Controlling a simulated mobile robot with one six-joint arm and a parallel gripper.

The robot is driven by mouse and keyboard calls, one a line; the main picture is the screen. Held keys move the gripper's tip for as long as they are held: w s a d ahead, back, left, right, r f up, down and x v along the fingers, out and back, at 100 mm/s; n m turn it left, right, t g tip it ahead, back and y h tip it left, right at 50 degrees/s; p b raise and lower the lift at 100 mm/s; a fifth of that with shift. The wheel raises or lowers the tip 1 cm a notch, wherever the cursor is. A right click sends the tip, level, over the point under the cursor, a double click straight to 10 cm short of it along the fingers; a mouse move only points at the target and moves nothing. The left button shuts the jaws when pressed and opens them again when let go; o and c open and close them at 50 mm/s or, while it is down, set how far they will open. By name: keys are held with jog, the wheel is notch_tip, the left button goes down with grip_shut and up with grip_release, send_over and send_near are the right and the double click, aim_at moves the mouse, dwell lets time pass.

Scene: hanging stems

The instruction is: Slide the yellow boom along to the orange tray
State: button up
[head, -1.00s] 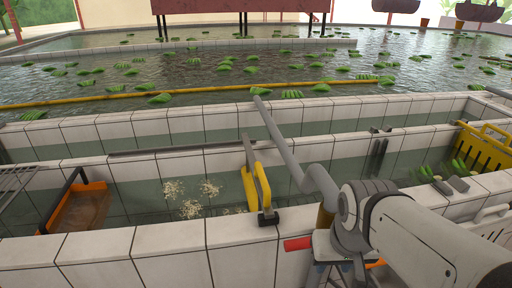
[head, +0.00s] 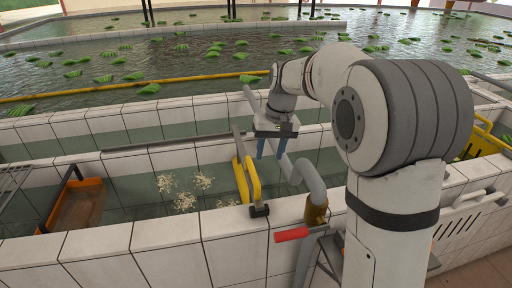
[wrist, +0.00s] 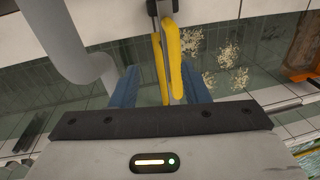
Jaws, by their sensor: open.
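The yellow boom (head: 250,180) stands across the water channel, with a grey bar along it and a dark clamp on the near wall. It also shows in the wrist view (wrist: 174,60). The orange tray (head: 78,208) is at the channel's left end, apart from the boom; its edge shows at the right of the wrist view (wrist: 305,45). Pale clumps (head: 185,202) float between boom and tray. My gripper (head: 271,150) is open with blue fingers pointing down, just right of the boom's far part. In the wrist view the boom's end appears between the fingers (wrist: 160,88); contact cannot be told.
A grey bent pipe (head: 308,180) rises right of the boom, close to my gripper. A red-handled valve (head: 292,234) is at the near wall. White tiled walls (head: 175,242) bound the channel. A yellow crate (head: 480,140) is at the right.

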jog(key=p, duration=0.1)
send_near(252, 165)
jog(key=f, duration=0.1)
jog(key=shift+n+g, duration=0.3)
jog(key=f, duration=0.5)
jog(key=a+f+p, duration=0.1)
jog(key=f, duration=0.1)
jog(key=shift+w+a+f, duration=0.1)
jog(key=shift+a+f, duration=0.05)
jog(key=shift+f, duration=0.25)
grip_shut()
